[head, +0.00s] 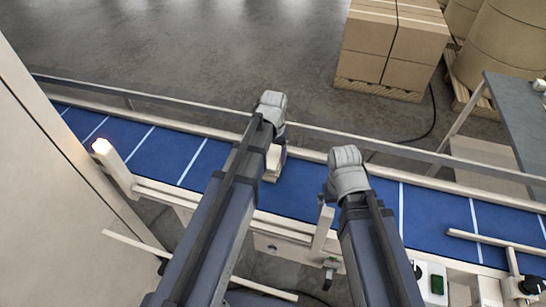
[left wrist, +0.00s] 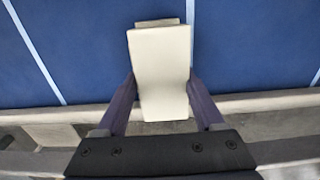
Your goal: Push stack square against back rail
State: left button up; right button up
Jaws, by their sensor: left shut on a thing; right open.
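The back rail (head: 222,133) runs along the belt's far edge. Whether the stack touches the rail cannot be told. My right gripper (head: 326,198) is open near the belt's front edge.
A lit lamp post (head: 103,147) stands at the left front. Stacked cartons (head: 392,45) stand on the floor behind the belt. A bar (head: 495,242) crosses the belt's right end. The belt left of my left arm is clear.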

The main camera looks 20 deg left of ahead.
pick_arm(q)
jog(key=shift+w, duration=0.6)
dwell(1.3)
jog(key=shift+s+f, duration=0.1)
jog(key=shift+s, duration=0.15)
dwell(0.5)
jog(key=o, duration=1.4)
notch_tip(320, 180, up, 8)
jog(key=p, duration=0.7)
jog(key=shift+p, duration=0.4)
pick_arm(e)
notch_tip(320, 180, up, 8)
jog(key=shift+f, duration=0.15)
pick_arm(q)
jog(key=shift+f, duration=0.2)
pick_arm(e)
jog(key=shift+f, duration=0.15)
